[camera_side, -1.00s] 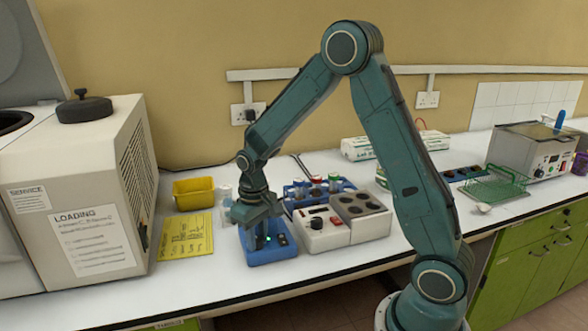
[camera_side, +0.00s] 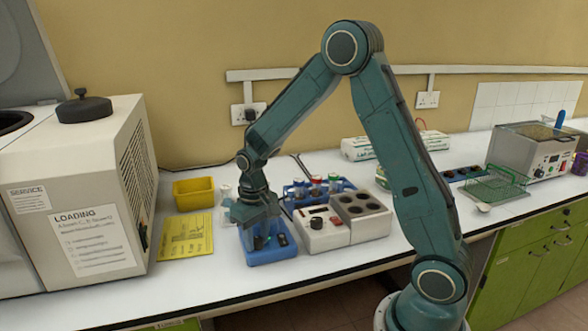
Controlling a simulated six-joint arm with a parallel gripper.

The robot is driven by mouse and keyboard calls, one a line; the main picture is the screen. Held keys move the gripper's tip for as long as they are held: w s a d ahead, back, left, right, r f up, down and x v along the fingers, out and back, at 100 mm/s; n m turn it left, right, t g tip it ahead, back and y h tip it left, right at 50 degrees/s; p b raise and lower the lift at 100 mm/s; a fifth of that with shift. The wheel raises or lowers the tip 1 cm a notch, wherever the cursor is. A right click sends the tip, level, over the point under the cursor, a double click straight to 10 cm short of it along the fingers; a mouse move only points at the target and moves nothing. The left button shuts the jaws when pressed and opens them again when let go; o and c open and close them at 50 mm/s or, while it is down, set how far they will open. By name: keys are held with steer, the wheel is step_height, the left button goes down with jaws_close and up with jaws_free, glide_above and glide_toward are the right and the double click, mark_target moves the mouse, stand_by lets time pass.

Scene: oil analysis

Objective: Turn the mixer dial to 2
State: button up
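A small blue device (camera_side: 272,256), which looks like the mixer, sits near the front edge of the bench. It has a black control at its right and a small green-lit spot on its top. My gripper (camera_side: 262,238) points down right over its top. The fingers are small and dark here, and I cannot tell whether they are open or shut, or whether they touch a dial. The dial and its numbers cannot be made out; the gripper covers part of the top.
A white heater block (camera_side: 345,222) with dark wells and knobs stands close on the right. A blue tube rack (camera_side: 318,191) is behind it. Bare bench lies in front.

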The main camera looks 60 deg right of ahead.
mark_target(257, 239)
step_height(257, 239, up, 14)
stand_by(0.8)
steer(key=s+a+r+n+t, duration=0.1)
steer(key=s+a+r+t, duration=0.1)
steer(key=s, duration=0.5)
steer(key=s+a+r+n+t, duration=0.1)
steer(key=s+a, duration=0.1)
steer(key=s, duration=0.5)
steer(key=s+a+r+n+t, duration=0.1)
steer(key=s+a+r+t, duration=0.1)
steer(key=s, duration=0.5)
steer(key=shift+s+a+r+t, duration=0.3)
steer(key=shift+s+a+r, duration=0.05)
steer(key=shift+a, duration=0.05)
